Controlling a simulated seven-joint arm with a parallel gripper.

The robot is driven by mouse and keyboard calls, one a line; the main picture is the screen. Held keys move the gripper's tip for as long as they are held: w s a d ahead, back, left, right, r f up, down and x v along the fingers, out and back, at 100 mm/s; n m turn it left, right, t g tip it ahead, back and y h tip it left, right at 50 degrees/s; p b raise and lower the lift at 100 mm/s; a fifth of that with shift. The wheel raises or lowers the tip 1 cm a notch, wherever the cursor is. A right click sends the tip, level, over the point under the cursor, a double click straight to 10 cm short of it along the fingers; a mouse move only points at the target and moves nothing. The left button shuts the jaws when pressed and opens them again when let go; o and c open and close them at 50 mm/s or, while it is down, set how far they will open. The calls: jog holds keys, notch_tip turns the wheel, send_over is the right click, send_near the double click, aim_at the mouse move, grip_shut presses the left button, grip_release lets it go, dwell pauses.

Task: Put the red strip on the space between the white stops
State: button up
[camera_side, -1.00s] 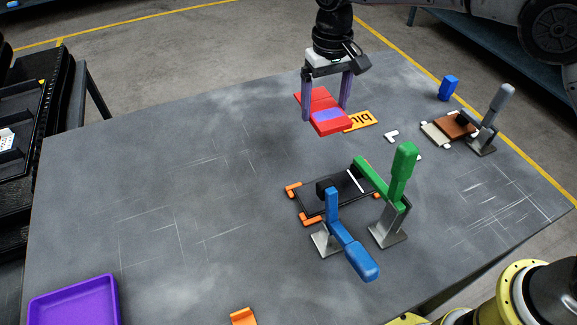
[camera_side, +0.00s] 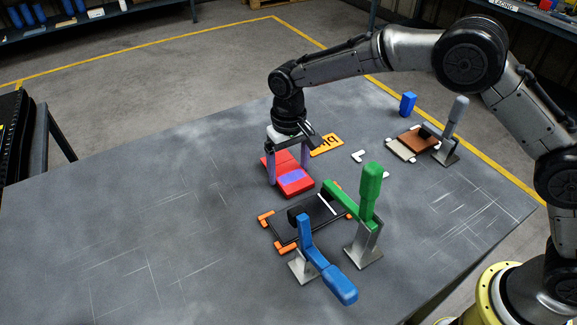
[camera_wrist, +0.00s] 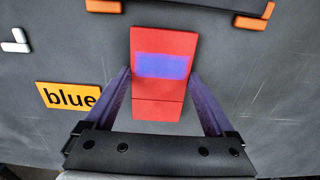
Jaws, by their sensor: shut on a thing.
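The red strip (camera_side: 296,186) has a blue-purple patch on top. My gripper (camera_side: 288,174) is shut on the strip, with a purple finger on each side; I cannot tell whether it touches the table. The strip also shows in the wrist view (camera_wrist: 164,42), between the fingers. White stops lie to the right: one L-shaped white stop (camera_side: 358,156) is on bare table, and another white piece (camera_side: 385,174) is partly hidden behind the green-handled clamp. A white stop (camera_wrist: 14,46) shows at the wrist view's upper left.
An orange "blue" sign (camera_side: 327,145) lies behind the strip. A black plate (camera_side: 283,231) with orange stops stands in front, with green (camera_side: 369,195) and blue (camera_side: 333,280) clamps beside it. A brown plate (camera_side: 418,141) and grey clamp (camera_side: 456,125) are at right. The left table is clear.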

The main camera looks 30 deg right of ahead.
aim_at(289, 172)
jog(key=o, duration=1.4)
jog(key=shift+f, duration=0.15)
jog(key=shift+c, duration=0.2)
notch_tip(289, 172, up, 12)
jog(key=shift+r, duration=0.2)
